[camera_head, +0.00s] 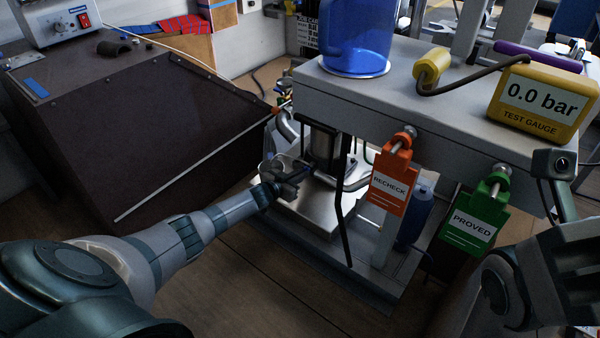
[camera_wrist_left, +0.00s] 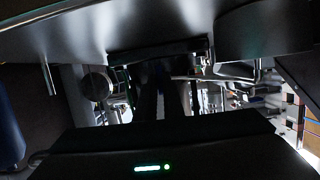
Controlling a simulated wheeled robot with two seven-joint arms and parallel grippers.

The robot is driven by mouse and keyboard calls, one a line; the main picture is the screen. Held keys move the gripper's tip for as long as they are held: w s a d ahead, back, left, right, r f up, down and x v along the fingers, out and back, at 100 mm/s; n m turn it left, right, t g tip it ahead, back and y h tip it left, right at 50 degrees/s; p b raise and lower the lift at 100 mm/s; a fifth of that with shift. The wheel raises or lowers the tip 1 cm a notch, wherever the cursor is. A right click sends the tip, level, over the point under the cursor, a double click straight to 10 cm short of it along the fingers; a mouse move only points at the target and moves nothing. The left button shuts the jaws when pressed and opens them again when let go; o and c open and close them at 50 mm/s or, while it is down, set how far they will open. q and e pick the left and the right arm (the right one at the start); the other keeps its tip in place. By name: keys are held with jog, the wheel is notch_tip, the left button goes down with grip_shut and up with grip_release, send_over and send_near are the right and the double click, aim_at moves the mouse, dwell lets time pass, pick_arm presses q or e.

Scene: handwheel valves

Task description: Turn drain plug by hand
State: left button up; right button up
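My left gripper (camera_head: 290,170) reaches under the grey bench, beside a dark cylindrical body (camera_head: 323,148) that hangs below the bench top. In the left wrist view its dark fingers (camera_wrist_left: 165,95) point away under a pale overhanging surface. The gap between the fingertips is too dark to tell whether they are open or shut. I cannot make out the drain plug clearly; it is hidden or too small around the gripper.
The grey bench (camera_head: 345,92) carries a blue container (camera_head: 355,38) and a yellow test gauge (camera_head: 540,102) reading 0.0 bar. An orange RECHECK tag (camera_head: 390,182) and a green PROVED tag (camera_head: 474,222) hang in front. A dark cabinet (camera_head: 150,140) stands at left. Pipes surround the gripper.

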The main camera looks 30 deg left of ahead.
pick_arm(q)
jog(key=o, duration=0.4)
jog(key=shift+o, duration=0.2)
jog(key=shift+p+v, duration=1.1)
jog(key=shift+v, duration=0.05)
jog(key=shift+s+f+p, duration=0.1)
jog(key=shift+s+p, duration=0.45)
jog(key=shift+s, duration=0.3)
jog(key=shift+s+f+p, duration=0.15)
jog(key=shift+s+p, duration=0.4)
jog(key=shift+s, duration=0.25)
jog(key=shift+s+a+f, duration=0.1)
jog(key=shift+s, duration=0.15)
jog(key=shift+s, duration=0.1)
